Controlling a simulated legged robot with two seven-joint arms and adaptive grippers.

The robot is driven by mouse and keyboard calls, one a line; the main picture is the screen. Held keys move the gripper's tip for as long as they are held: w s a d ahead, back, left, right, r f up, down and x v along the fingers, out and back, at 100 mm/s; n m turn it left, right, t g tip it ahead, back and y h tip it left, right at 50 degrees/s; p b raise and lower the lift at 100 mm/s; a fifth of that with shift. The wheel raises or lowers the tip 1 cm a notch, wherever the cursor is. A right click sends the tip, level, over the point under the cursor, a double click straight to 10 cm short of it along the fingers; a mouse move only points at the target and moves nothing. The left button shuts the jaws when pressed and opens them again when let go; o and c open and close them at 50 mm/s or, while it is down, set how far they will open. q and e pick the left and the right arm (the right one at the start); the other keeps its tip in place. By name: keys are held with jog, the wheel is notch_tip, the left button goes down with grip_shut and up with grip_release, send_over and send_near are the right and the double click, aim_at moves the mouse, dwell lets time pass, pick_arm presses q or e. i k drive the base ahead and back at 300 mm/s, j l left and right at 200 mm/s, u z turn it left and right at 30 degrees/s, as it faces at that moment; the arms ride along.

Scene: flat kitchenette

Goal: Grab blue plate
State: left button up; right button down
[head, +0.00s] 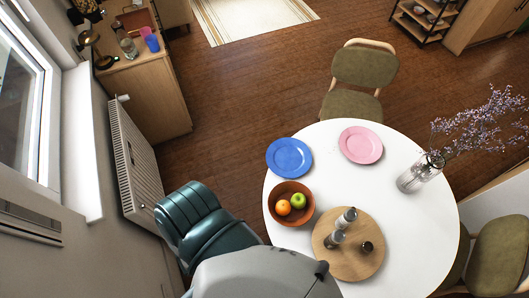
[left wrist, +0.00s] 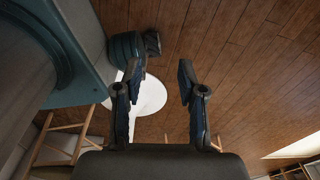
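The blue plate (head: 289,157) lies flat on the left edge of the round white table (head: 400,215) in the head view. A pink plate (head: 361,145) lies to its right, apart from it. My left gripper (left wrist: 160,75) shows in the left wrist view with its two fingers spread wide and nothing between them. Past the fingers are the wooden floor and a white rounded surface, perhaps the table. The blue plate cannot be made out in that view. Neither gripper can be made out in the head view, so the left gripper's distance from the plate cannot be told.
A brown bowl (head: 306,212) with an orange and a green fruit stands just below the blue plate. A wooden board (head: 330,262) holds shakers. A glass vase (head: 412,182) with flowers stands at right. A chair (head: 363,80) stands behind the table, a radiator (head: 135,165) at left.

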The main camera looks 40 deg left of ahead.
aim_at(287, 157)
jog(key=i+j+z, duration=0.15)
jog(key=j+z, duration=0.25)
jog(key=j, duration=0.55)
jog(key=j+z, duration=0.4)
jog(key=j, duration=0.5)
jog(key=j+z, duration=0.45)
jog(key=j, duration=0.55)
jog(key=j+u, duration=0.2)
jog(key=j, duration=0.35)
jog(key=i+j+u, duration=0.2)
jog(key=j, duration=0.3)
jog(key=j+u, duration=0.25)
jog(key=j, duration=0.3)
